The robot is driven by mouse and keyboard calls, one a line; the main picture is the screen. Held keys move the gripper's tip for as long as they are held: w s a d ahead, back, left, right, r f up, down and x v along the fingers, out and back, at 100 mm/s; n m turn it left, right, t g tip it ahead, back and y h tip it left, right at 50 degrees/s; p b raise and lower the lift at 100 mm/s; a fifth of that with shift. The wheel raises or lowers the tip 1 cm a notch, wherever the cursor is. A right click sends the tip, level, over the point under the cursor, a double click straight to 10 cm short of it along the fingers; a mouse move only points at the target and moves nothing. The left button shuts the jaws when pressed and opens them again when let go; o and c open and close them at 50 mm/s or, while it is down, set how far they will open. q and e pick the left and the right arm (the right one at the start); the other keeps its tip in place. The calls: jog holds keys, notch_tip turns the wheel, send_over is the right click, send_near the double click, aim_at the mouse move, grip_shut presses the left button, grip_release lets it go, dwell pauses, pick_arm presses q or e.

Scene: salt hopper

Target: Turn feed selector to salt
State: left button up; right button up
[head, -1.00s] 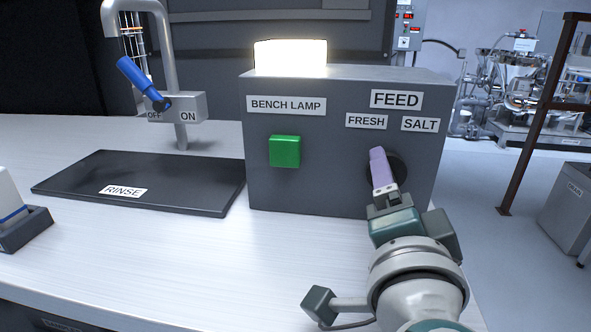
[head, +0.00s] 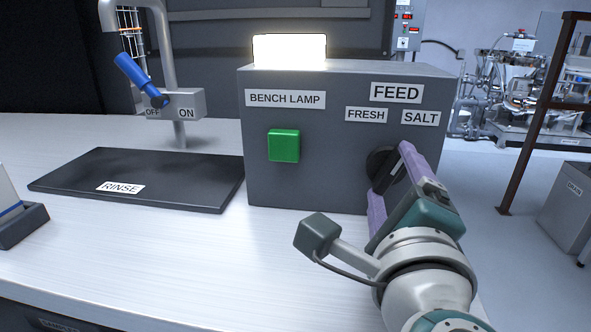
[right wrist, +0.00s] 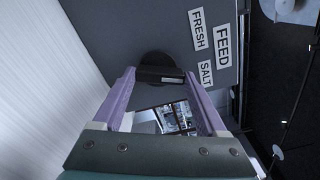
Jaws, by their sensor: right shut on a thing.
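The feed selector, a round black knob (head: 381,165) with a bar handle, sits on the front of the grey box below the FEED sign (head: 396,92), the FRESH label (head: 366,115) and the SALT label (head: 420,118). My right gripper (head: 390,174) has its lavender fingers on either side of the knob and is shut on the handle. In the right wrist view, the handle (right wrist: 160,74) spans between the fingertips, its light-marked end towards the labels, nearest SALT. The fingers partly hide the knob in the head view. My left gripper is not in view.
The grey box (head: 330,185) also carries a green button (head: 284,146) and a lit lamp (head: 289,50) on top. A black rinse mat (head: 190,178) and a tap with a blue lever (head: 136,75) are at the left.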

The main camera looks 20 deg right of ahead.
jog(key=shift+m, duration=1.3)
jog(key=o, duration=1.3)
jog(key=b+v, duration=0.1)
jog(key=v, duration=0.8)
jog(key=shift+f, duration=0.1)
jog(key=shift+s+a, duration=0.2)
jog(key=shift+s, duration=0.25)
